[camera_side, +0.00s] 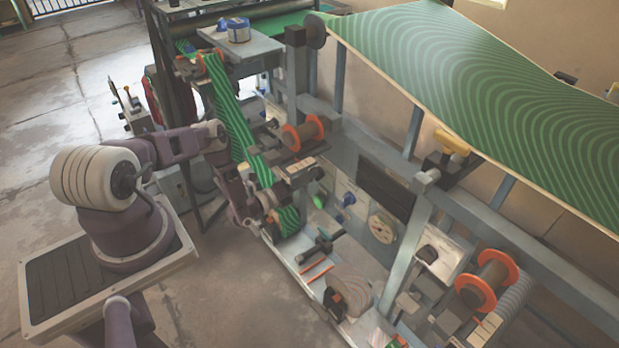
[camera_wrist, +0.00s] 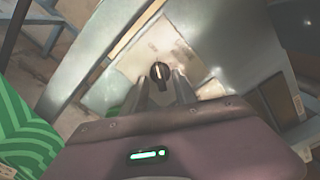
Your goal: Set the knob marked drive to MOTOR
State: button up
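A small black knob (camera_wrist: 160,72) with a pale pointer mark sits on a light plate (camera_wrist: 140,63) on a grey panel in the wrist view. Any lettering around it is too small to read, so I cannot confirm that it is marked drive or which setting it points to. My gripper (camera_wrist: 162,80) is open, with a finger on either side just below the knob. I cannot tell whether either finger touches it. In the side view my wrist (camera_side: 245,205) is beside the green striped belt, and the fingertips and this knob are not clearly visible.
Green striped sheet (camera_wrist: 25,130) lies close at the left of the wrist view. In the side view, the green belt (camera_side: 230,115) runs beside my arm.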

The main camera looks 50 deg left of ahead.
jog(key=shift+w, duration=0.5)
jog(key=shift+c, duration=0.2)
grip_shut()
